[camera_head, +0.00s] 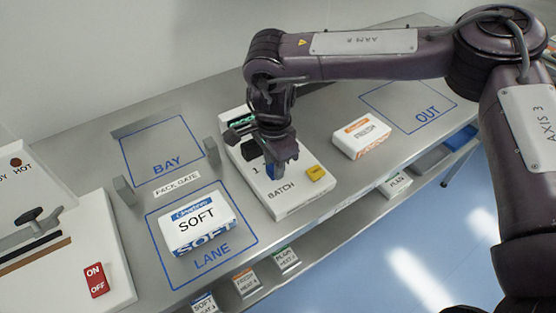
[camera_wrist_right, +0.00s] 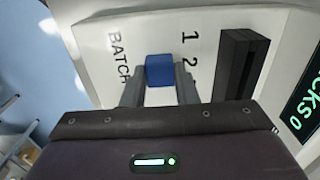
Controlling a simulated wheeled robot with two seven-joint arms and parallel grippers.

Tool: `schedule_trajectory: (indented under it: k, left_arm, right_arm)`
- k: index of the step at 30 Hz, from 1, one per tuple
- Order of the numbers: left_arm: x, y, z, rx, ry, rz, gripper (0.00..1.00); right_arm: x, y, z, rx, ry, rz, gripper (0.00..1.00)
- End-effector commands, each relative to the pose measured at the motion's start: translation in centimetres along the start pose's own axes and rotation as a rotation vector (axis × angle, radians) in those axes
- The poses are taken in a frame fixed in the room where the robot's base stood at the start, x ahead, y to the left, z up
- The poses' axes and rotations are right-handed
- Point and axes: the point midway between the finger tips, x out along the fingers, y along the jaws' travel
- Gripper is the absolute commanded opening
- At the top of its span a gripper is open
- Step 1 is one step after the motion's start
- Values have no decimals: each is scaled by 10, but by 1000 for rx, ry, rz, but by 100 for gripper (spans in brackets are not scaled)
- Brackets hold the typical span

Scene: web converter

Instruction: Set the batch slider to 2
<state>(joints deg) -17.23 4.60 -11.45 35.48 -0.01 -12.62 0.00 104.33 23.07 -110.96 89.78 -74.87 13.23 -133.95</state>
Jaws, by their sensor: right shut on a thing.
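The batch slider's blue knob (camera_head: 270,171) stands on the white BATCH panel (camera_head: 297,205), right of the printed 1 in the head view. The knob (camera_wrist_right: 160,70) also shows in the right wrist view, between the two fingers, close to level with the printed 2 (camera_wrist_right: 192,62). The exact setting is hard to tell from this slant. My right gripper (camera_head: 279,162) reaches down from above and is shut on the knob. It hides part of the panel and any further numbers. My left gripper is not in view.
A yellow button (camera_head: 316,173) and a black block (camera_head: 250,150) sit on the same panel near the gripper. A SOFT pack (camera_head: 196,222) lies in the LANE outline, and an orange-white pack (camera_head: 361,138) lies right of the panel. The BAY outline (camera_head: 158,150) is empty.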

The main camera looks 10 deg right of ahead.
Motion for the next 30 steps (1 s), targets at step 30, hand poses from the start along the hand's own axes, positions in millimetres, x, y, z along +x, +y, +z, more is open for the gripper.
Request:
schedule_trajectory:
  k: [30]
  left_arm:
    - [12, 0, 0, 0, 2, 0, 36]
  right_arm:
    - [-72, -1, 0, 0, 0, -3, 49]
